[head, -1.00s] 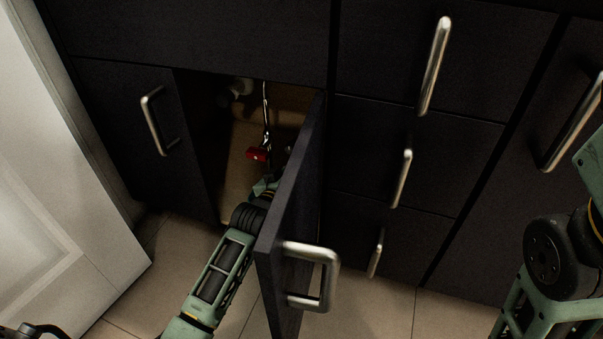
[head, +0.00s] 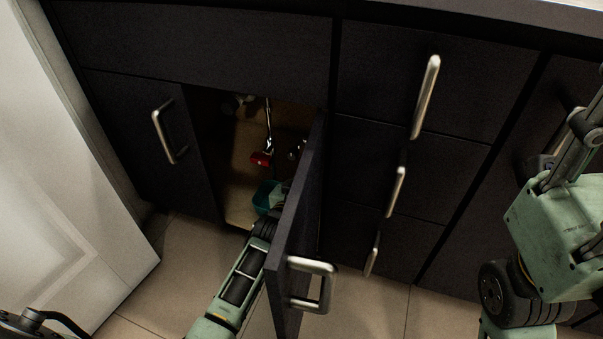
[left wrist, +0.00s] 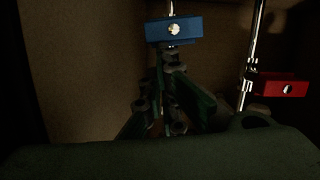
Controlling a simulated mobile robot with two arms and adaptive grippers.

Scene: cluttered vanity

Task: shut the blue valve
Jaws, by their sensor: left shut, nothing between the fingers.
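The blue valve (left wrist: 174,30) shows its flat blue handle and a pale centre screw on a metal pipe in the left wrist view. My left gripper (left wrist: 173,66) is shut and empty, with its fingertips just below the blue handle in that view; I cannot tell whether they touch it. In the head view my left arm (head: 238,285) reaches into the open cabinet, and the door hides the blue valve and most of the hand. My right arm (head: 565,235) shows at the right edge; its fingertips are not in view.
A red valve (left wrist: 281,85) is to the right of the blue one; it also shows in the head view (head: 262,158). The open door (head: 296,220) stands close along the right of my left arm. Drawers (head: 400,150) are to the right, and a white panel (head: 60,200) is at left.

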